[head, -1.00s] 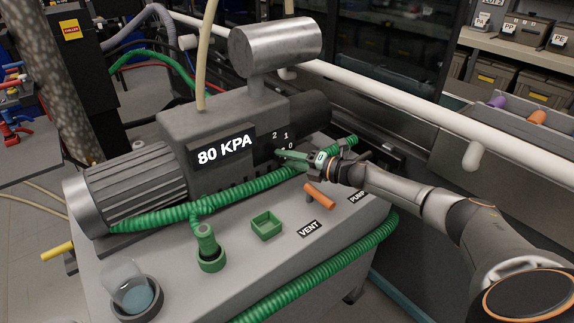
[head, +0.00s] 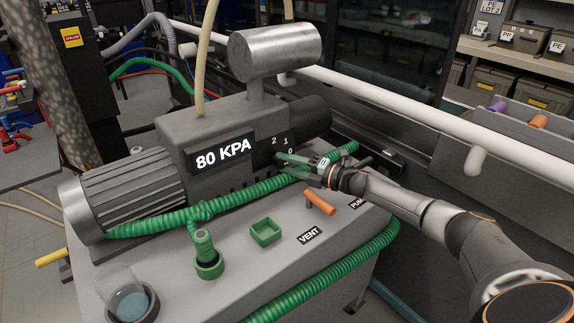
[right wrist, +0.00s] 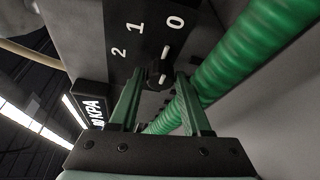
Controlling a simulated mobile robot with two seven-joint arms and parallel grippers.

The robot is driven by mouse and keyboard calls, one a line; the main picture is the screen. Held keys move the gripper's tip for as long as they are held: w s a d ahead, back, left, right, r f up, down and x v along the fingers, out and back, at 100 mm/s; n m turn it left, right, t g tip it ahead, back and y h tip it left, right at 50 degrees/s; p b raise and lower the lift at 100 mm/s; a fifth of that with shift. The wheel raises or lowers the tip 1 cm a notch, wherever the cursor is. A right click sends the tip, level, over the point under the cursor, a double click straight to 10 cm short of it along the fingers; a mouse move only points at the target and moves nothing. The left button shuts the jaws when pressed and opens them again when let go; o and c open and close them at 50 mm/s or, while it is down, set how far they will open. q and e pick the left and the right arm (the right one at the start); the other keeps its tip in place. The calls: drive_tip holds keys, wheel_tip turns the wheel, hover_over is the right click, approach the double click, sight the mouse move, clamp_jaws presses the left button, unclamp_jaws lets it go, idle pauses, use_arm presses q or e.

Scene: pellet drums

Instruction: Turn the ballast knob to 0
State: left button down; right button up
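The ballast knob (right wrist: 156,72) is a small dark knob on a black panel marked 0, 1 and 2. In the right wrist view a white line by the knob points toward the 0 (right wrist: 175,23). My right gripper (head: 281,158) has green fingers and reaches the panel from the right. In the right wrist view its fingertips (right wrist: 160,72) are apart, one on each side of the knob, with gaps visible. In the head view the fingers hide the knob. My left gripper is not in view.
A grey pump (head: 225,125) with an 80 KPA display carries the panel. A green ribbed hose (right wrist: 250,50) runs close beside my right fingers.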

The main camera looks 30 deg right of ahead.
drive_tip(key=o, duration=0.3)
drive_tip(key=shift+o, duration=0.2)
drive_tip(key=shift+s, duration=0.1)
drive_tip(key=v, duration=1)
drive_tip(key=shift+s+d, duration=0.15)
drive_tip(key=shift+s, duration=0.2)
drive_tip(key=shift+v, duration=0.8)
